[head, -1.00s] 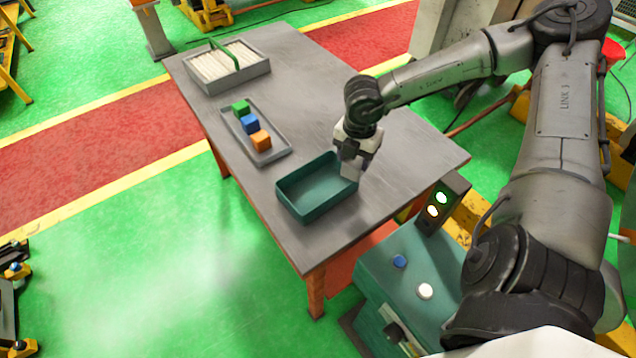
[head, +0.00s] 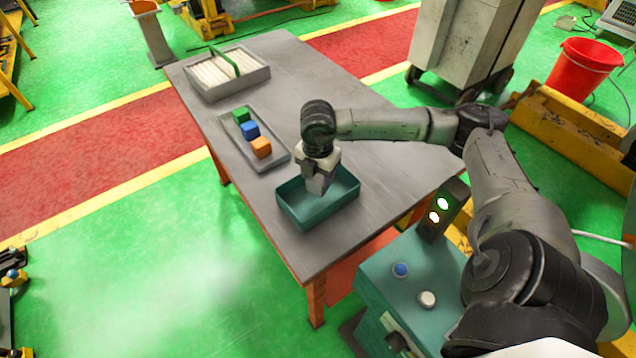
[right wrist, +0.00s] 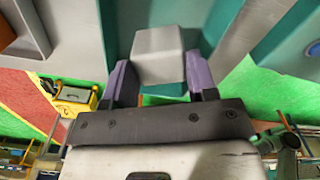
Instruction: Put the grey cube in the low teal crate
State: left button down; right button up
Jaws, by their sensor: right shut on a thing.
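The grey cube (right wrist: 158,52) is between the two fingers of my right gripper (right wrist: 159,78) in the right wrist view, and the gripper is shut on it. In the head view my right gripper (head: 319,182) points down over the low teal crate (head: 303,221), within its rim outline. Whether the cube touches the crate floor cannot be told. The crate's teal walls (right wrist: 228,25) also show around the cube in the right wrist view. My left gripper is not in view.
A grey tray (head: 279,162) with a green cube (head: 241,115), a blue cube (head: 250,129) and an orange cube (head: 261,147) lies left of the crate. A grey box (head: 236,92) of white strips stands at the table's far end. The table right of the crate is clear.

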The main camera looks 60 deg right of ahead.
aim_at(318, 177)
jog(key=shift+f+b, duration=0.35)
jog(key=shift+f, duration=1.65)
jog(key=shift+f, duration=0.1)
jog(key=o, duration=0.9)
jog(key=shift+o, duration=0.2)
jog(key=shift+r, duration=0.3)
notch_tip(318, 177, up, 12)
jog(key=shift+f+p, duration=0.15)
jog(key=shift+p, duration=0.85)
